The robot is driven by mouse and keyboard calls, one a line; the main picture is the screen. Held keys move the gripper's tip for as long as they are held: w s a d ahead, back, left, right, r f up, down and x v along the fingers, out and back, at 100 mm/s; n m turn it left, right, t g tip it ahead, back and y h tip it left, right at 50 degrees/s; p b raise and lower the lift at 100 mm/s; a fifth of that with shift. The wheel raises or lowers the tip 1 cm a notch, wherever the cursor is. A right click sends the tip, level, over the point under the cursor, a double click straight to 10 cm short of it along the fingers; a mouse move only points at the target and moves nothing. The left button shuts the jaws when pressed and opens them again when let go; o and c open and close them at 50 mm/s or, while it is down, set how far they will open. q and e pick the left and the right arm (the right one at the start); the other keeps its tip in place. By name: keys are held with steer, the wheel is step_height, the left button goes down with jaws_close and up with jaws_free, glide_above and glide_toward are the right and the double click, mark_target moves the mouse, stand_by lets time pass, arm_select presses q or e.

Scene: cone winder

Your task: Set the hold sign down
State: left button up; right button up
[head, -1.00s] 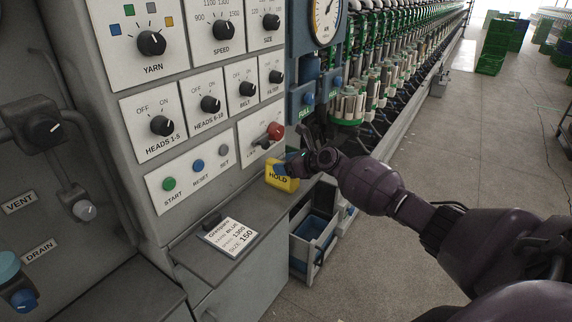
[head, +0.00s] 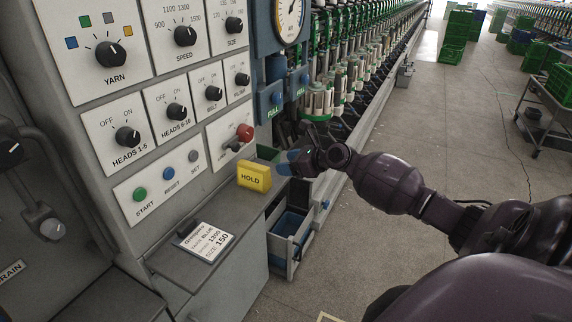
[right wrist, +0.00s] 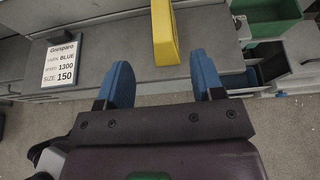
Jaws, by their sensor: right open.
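The yellow hold sign (head: 254,177) stands on the grey ledge (head: 210,262) below the control panel, its HOLD face showing in the head view. In the right wrist view the sign (right wrist: 164,38) shows as a yellow block just beyond the fingertips. My right gripper (head: 286,162) is open and empty, with blue fingers. It is beside the sign on its right in the head view, apart from it. In the right wrist view the two fingers (right wrist: 163,78) are spread wide with nothing between them. My left gripper is not in view.
A white card (head: 208,240) lies on the ledge to the left of the sign. A red-knobbed lever (head: 244,132) is on the panel just above. A green bin (right wrist: 268,15) and an open drawer (head: 291,232) are right of the ledge.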

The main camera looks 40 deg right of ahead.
steer(key=s+a+f+n+g+h, duration=0.1)
steer(key=s+a+f+n, duration=0.45)
steer(key=f+n, duration=0.2)
steer(key=s+a+f+n+h, duration=0.1)
steer(key=s+a+f+n, duration=0.4)
steer(key=s+f+n, duration=0.3)
steer(key=s+a+f+n+h, duration=0.1)
steer(key=s+a+f+n, duration=0.1)
steer(key=s+a+n, duration=0.3)
steer(key=s+a+f+n+h, duration=0.2)
steer(key=s+a+n, duration=0.3)
steer(key=s+n, duration=0.4)
steer(key=shift+s+a+f+n, duration=0.15)
steer(key=shift+s+f+n, duration=0.3)
steer(key=shift+n, duration=0.9)
steer(key=shift+w+f, duration=0.1)
steer(key=shift+w, duration=0.05)
